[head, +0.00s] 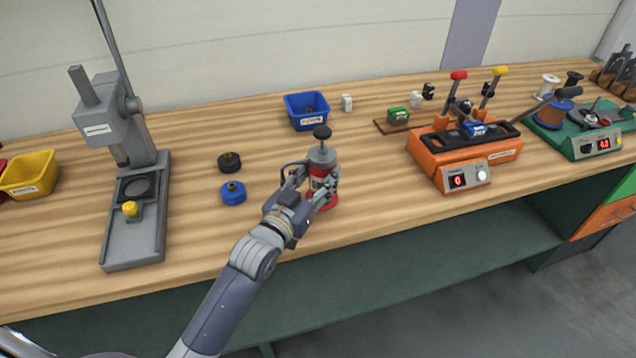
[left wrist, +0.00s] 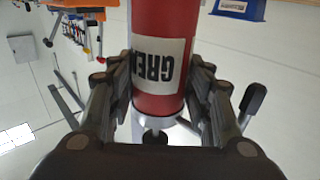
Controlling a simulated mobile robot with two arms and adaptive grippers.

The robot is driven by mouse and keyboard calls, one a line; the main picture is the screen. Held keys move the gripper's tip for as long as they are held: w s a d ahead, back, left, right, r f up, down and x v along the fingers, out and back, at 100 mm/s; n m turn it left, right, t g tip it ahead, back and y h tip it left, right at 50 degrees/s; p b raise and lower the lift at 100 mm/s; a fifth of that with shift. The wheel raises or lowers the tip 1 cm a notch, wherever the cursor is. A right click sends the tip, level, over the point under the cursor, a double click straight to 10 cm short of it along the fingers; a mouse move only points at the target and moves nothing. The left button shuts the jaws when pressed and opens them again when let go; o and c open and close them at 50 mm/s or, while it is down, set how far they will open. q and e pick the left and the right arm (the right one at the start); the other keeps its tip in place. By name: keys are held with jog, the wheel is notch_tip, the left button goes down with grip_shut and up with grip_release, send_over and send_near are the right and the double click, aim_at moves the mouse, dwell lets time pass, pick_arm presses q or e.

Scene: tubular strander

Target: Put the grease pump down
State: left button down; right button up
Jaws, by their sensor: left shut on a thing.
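The grease pump (head: 322,160) is a red cylinder with a grey top and a dark round knob, upright at the front middle of the wooden workbench (head: 380,217). My left gripper (head: 318,186) is shut around its body from the left. In the left wrist view the pump's red body (left wrist: 158,20) with a white label is between the fingers (left wrist: 160,95), and the picture appears upside down. Whether the pump's base touches the bench I cannot tell. My right gripper is in neither view.
A blue coil cap (head: 233,193) and a black one (head: 229,162) lie left of the pump. A grey press (head: 133,215) stands further left. A blue bin (head: 292,118) is behind, an orange machine (head: 452,165) at right. Bench around the pump is clear.

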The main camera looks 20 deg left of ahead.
aim_at(316, 188)
pick_arm(q)
jog(key=shift+f, duration=1.15)
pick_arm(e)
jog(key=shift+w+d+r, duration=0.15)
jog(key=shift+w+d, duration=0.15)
pick_arm(q)
jog(key=shift+f, duration=0.1)
jog(key=c, duration=0.8)
grip_release()
jog(key=shift+s+f, duration=0.1)
jog(key=shift+f, duration=0.15)
jog(key=shift+r, duration=0.15)
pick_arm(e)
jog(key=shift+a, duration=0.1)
pick_arm(q)
jog(key=s, duration=0.3)
jog(key=s+a+b, duration=0.1)
jog(key=s, duration=0.3)
jog(key=s+a, duration=0.1)
jog(key=s, duration=0.2)
jog(key=shift+s, duration=0.3)
jog(key=shift+s+a, duration=0.1)
jog(key=shift+s, duration=0.55)
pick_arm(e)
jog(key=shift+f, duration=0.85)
